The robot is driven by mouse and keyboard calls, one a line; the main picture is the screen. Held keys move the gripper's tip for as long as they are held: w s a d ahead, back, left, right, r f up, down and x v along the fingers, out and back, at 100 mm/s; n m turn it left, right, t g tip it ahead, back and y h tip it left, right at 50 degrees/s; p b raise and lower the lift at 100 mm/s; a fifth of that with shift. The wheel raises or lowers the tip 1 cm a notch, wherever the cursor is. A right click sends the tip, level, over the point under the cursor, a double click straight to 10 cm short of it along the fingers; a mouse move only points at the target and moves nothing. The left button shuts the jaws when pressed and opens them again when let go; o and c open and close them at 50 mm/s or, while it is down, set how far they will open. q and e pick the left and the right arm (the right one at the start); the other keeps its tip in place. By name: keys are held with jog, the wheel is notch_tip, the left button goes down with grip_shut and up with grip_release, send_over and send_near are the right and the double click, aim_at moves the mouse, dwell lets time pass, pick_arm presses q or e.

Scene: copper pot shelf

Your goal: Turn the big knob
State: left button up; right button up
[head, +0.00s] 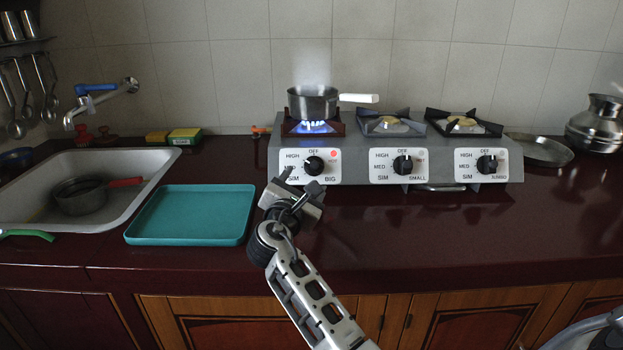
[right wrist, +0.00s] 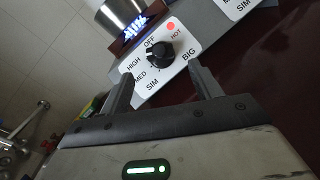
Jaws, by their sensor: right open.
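The big knob (head: 314,165) is a black dial on the white panel marked BIG, at the left of the grey stove (head: 340,143). A red HOT light shows beside it. My right gripper (head: 296,184) is in front of this panel, a little below and left of the knob. In the right wrist view the knob (right wrist: 159,54) lies ahead of the two open fingers (right wrist: 162,84), apart from them. Nothing is between the fingers. A blue flame (head: 313,126) burns under a steaming pot (head: 312,103) above the knob. My left gripper is not in view.
The pot's white handle (head: 358,98) points right. The small knob (head: 403,165) and jumbo knob (head: 487,164) are farther right on the stove. A teal tray (head: 190,214) lies left of my right arm, beside the sink (head: 140,163). The counter at right front is clear.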

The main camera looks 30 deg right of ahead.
aim_at(312, 169)
jog(key=b+x, duration=0.3)
jog(key=x, duration=0.3)
jog(key=shift+f, duration=0.2)
jog(key=shift+w+d+r, duration=0.15)
jog(key=shift+w+d, duration=0.25)
jog(key=c, duration=1)
